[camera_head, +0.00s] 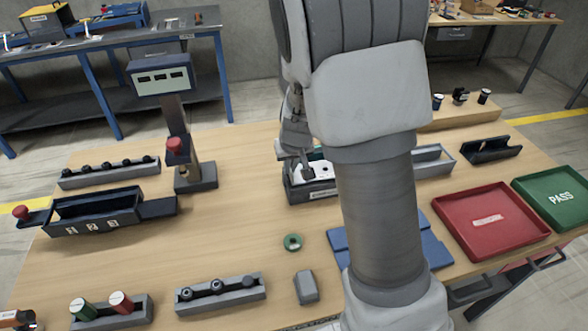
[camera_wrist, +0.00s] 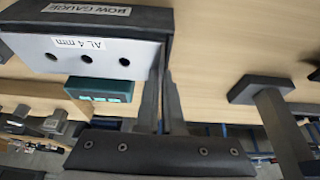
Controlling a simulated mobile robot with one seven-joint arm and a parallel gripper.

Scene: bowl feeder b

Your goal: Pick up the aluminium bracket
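The aluminium bracket is a pale plate with dark holes and a label reading AL 4 mm (camera_wrist: 90,55). It sits at the dark block labelled BOW GAUGE (camera_wrist: 150,18). In the head view the bracket (camera_head: 322,172) shows pale in the dark gauge (camera_head: 312,192) mid-table, partly hidden by my arm. My gripper (camera_head: 306,172) points down at the bracket's left part. In the wrist view the fingers of my gripper (camera_wrist: 166,75) are close together at the bracket's right end, with a narrow gap between them. I cannot tell whether they grip its edge or stand around it.
A display post (camera_head: 174,125) with a red knob stands to the left of the gauge. A grey open holder (camera_head: 432,160) is to its right. A red tray (camera_head: 488,220) and a green PASS tray (camera_head: 556,197) lie at the right. The wood between gauge and front racks is mostly clear.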

